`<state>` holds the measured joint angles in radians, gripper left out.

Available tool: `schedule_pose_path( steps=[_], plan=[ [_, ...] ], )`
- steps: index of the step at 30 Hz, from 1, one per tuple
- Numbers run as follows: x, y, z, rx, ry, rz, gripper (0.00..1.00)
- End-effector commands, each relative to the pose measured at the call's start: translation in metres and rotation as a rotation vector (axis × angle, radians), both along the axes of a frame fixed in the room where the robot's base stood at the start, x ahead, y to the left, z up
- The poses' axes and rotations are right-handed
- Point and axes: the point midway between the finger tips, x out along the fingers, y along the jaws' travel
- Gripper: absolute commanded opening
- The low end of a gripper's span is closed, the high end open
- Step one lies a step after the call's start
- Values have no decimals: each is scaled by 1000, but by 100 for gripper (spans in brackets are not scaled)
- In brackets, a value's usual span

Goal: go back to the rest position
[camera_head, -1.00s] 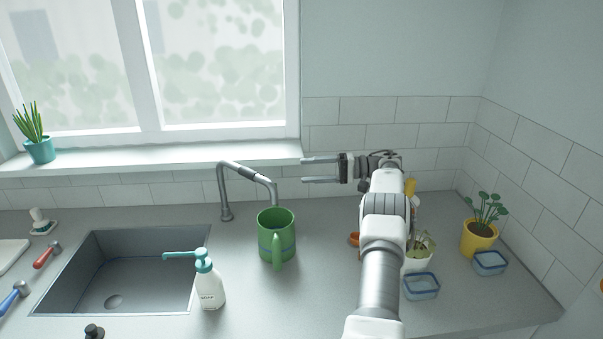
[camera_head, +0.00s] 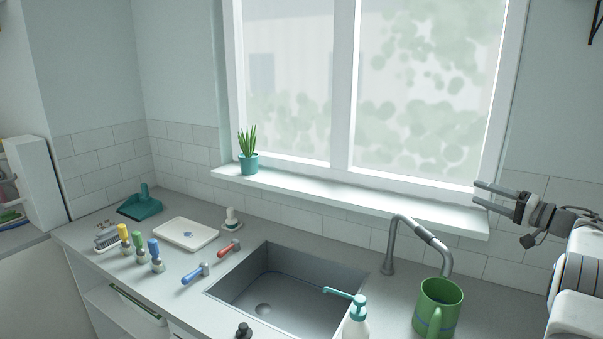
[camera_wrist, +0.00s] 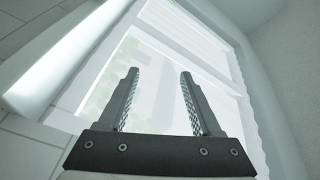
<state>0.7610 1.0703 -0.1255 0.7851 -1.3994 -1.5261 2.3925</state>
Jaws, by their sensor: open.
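My gripper (camera_head: 484,196) is at the right of the head view, raised above the counter in front of the right end of the window sill. Its two fingers point left and stand apart with nothing between them. In the wrist view my gripper (camera_wrist: 157,88) also shows open and empty, with the window (camera_wrist: 165,55) behind the fingers. Part of my white arm shows at the right edge of the head view.
A green mug (camera_head: 437,306) stands below my gripper, beside the faucet (camera_head: 420,235). A soap bottle (camera_head: 355,318) stands by the sink (camera_head: 235,291). A potted plant (camera_head: 248,160) sits on the sill (camera_head: 350,205). Brushes, a white board (camera_head: 187,233) and a teal dustpan (camera_head: 140,205) lie left.

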Motion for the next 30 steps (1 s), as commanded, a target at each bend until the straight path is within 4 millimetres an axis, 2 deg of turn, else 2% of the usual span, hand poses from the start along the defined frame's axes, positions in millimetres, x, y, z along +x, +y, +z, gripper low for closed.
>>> schedule_pose_path(
  steps=[1, 6, 10, 15, 22, 26, 30],
  plan=[
    [10, 6, 23, -28, -47, -47, 66],
    [34, 19, 88, -127, -185, -229, 66],
    [43, 30, 131, -199, -253, -368, 66],
    [42, 46, 177, -294, -296, -542, 66],
    [21, 71, 214, -425, -264, -741, 66],
    [1, 89, 222, -503, -204, -823, 66],
    [-28, 110, 220, -590, -116, -880, 66]
  ],
)
